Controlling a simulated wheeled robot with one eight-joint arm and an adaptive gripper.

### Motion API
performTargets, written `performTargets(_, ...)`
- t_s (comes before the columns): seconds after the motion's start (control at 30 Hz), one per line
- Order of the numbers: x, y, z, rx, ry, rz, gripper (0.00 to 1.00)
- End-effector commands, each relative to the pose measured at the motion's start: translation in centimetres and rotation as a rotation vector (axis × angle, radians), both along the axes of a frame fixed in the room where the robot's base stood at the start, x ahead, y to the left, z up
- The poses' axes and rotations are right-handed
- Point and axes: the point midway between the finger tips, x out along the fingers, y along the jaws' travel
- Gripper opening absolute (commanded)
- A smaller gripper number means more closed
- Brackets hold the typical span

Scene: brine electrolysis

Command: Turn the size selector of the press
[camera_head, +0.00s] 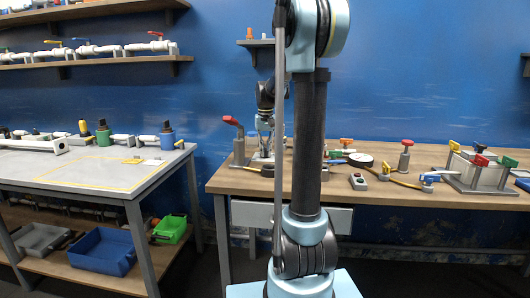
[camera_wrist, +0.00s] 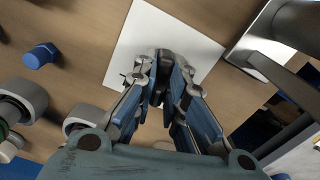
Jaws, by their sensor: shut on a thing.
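The press (camera_head: 239,150), a grey metal stand with a red-handled lever (camera_head: 232,121), stands on the left part of the wooden bench. My gripper (camera_head: 265,146) points down just right of it. In the wrist view, the fingers of my gripper (camera_wrist: 161,88) are close together over a white plate (camera_wrist: 128,50). They are shut on a small dark thing, the size selector by its place, but the fingers hide most of it and its turn angle cannot be read. Grey metal of the press (camera_wrist: 265,48) shows at the upper right of the wrist view.
A blue knob (camera_wrist: 40,55) and white pipe pieces (camera_wrist: 22,100) lie left of my gripper in the wrist view. The wooden bench (camera_head: 400,195) holds several valves and a grey fixture (camera_head: 478,175) at right. A grey table (camera_head: 100,185) stands at left.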

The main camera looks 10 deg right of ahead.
Motion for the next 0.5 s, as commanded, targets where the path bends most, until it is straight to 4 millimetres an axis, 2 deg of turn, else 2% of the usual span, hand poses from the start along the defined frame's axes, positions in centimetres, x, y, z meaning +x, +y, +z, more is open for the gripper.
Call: performTargets(0.5, 0.12, -0.12, 0.06, -0.002, -0.003, -0.492, 0.00)
